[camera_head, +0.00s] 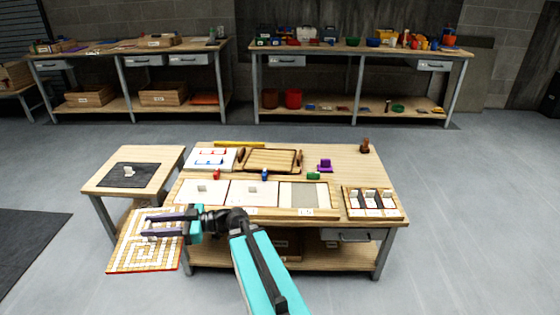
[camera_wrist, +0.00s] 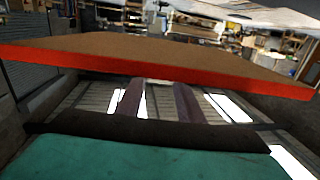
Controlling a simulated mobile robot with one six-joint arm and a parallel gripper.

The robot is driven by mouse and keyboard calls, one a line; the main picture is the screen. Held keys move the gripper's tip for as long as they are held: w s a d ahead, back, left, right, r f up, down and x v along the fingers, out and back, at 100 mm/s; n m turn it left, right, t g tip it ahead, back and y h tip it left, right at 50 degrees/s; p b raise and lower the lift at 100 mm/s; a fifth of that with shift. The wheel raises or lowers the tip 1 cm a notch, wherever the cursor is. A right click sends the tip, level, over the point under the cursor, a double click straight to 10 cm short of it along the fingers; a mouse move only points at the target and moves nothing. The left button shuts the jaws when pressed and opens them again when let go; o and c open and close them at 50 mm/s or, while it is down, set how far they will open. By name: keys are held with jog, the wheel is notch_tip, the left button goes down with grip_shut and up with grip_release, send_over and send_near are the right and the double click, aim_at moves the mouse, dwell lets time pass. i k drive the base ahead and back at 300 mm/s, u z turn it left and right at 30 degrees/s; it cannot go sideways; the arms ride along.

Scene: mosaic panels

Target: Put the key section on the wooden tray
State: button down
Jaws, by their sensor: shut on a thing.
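The key section, a square mosaic panel (camera_head: 150,257) with a tan maze-like line on white and a red edge, is in my gripper (camera_head: 148,226). It is held at the lower left, off the front left corner of the work table. In the wrist view the panel (camera_wrist: 150,58) shows its brown face and red edge, across the fingers (camera_wrist: 158,100). The fingers are shut on it; the exact contact is hard to see. The wooden tray (camera_head: 271,171), with dark handles at both ends, lies at the back middle of the work table and looks empty.
The work table (camera_head: 335,160) also holds a long frame with light panels (camera_head: 255,193), a partitioned box (camera_head: 373,203), a purple piece (camera_head: 325,166) and a brown stamp-like piece (camera_head: 365,146). A side table (camera_head: 100,180) with a dark mat stands left.

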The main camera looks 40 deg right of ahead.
aim_at(271, 161)
jog(key=z, duration=0.15)
jog(key=k, duration=0.1)
jog(key=z, duration=2.9)
jog(key=i, duration=1.4)
jog(key=u, duration=0.05)
